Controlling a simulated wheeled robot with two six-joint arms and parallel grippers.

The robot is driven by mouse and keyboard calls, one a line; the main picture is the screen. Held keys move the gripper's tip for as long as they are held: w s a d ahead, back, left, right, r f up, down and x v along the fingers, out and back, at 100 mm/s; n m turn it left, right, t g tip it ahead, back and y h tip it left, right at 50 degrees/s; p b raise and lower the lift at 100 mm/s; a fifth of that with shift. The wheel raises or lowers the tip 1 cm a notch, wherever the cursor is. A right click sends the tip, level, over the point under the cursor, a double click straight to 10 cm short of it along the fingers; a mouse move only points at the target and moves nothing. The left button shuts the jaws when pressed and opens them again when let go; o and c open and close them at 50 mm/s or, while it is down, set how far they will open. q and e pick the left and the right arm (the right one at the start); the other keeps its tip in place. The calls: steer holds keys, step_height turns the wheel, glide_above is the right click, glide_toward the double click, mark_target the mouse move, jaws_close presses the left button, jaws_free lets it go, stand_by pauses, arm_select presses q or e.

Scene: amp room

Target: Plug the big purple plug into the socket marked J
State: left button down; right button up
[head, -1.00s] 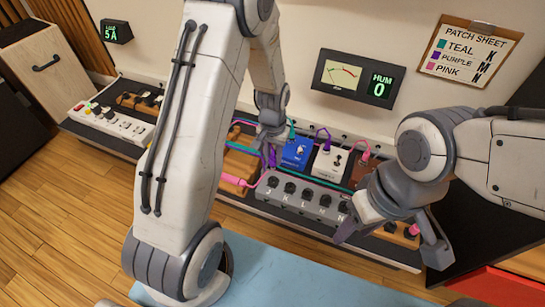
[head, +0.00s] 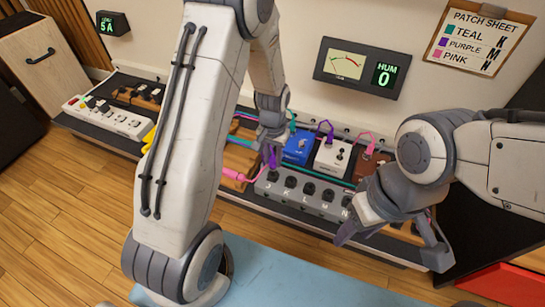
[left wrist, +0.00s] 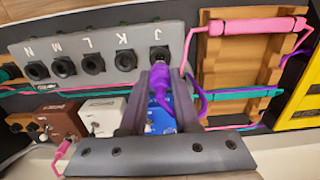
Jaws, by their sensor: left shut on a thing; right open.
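The grey socket box (head: 312,203) lies on the low bench, with a row of black sockets lettered J to N. In the left wrist view the box (left wrist: 108,40) is upside down, and socket J (left wrist: 158,53) is at its right end. My left gripper (head: 270,148) is shut on the big purple plug (left wrist: 160,77), whose front end points at socket J and overlaps its lower edge. I cannot tell whether it has entered. The plug also shows in the head view (head: 272,160). My right gripper (head: 392,240) is open and empty, before the box's right end.
A pink plug (left wrist: 258,26) lies on a wooden block (left wrist: 245,68) beside socket J. Blue (head: 298,148) and white (head: 332,157) pedals stand behind the box, with cables around. A patch sheet (head: 472,38) and hum meter (head: 360,68) are on the wall.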

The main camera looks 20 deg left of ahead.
arm_select(q)
steer(key=shift+f+b, duration=1.25)
steer(key=shift+f, duration=0.55)
steer(key=c, duration=0.6)
jaws_free()
steer(key=shift+o, duration=0.2)
step_height(320, 180, up, 11)
steer(key=p, duration=0.7)
steer(key=shift+f, duration=0.2)
